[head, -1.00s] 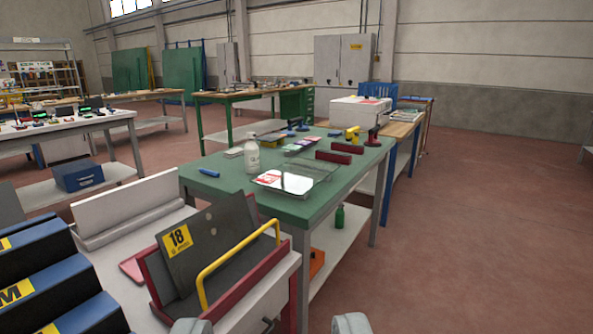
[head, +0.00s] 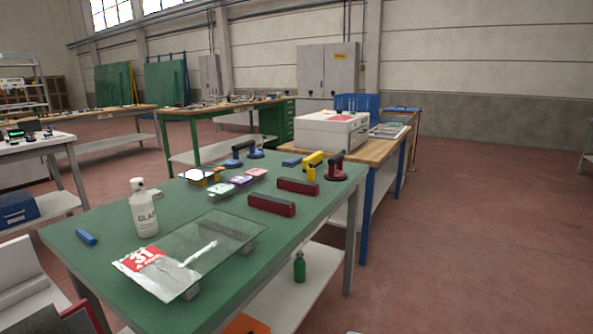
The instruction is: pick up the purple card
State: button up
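The purple card (head: 240,180) lies on the green-topped table (head: 100,248), toward its far side. It sits in a short row between a green and white card (head: 220,188) and a reddish one (head: 257,172). It looks small and flat from here; I cannot tell whether it rests on something. My gripper is not in view in this frame, so its fingers and anything between them are hidden.
A glass sheet (head: 215,240) on blocks, a spray bottle (head: 144,208) and a blue object (head: 86,238) are nearer. Dark red bars (head: 271,205) and suction lifters (head: 335,170) stand right of the cards. Floor at right (head: 470,240) is clear.

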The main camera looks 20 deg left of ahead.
aim_at(240, 180)
jog(key=i+l, duration=0.1)
jog(key=i, duration=1.65)
jog(key=i+l+u, duration=0.1)
jog(key=i+u, duration=0.2)
jog(key=i, duration=0.15)
jog(key=i+l+u, duration=0.25)
jog(key=i, duration=0.15)
jog(key=i+l+u, duration=0.15)
jog(key=i+u, duration=0.15)
jog(key=i, duration=0.1)
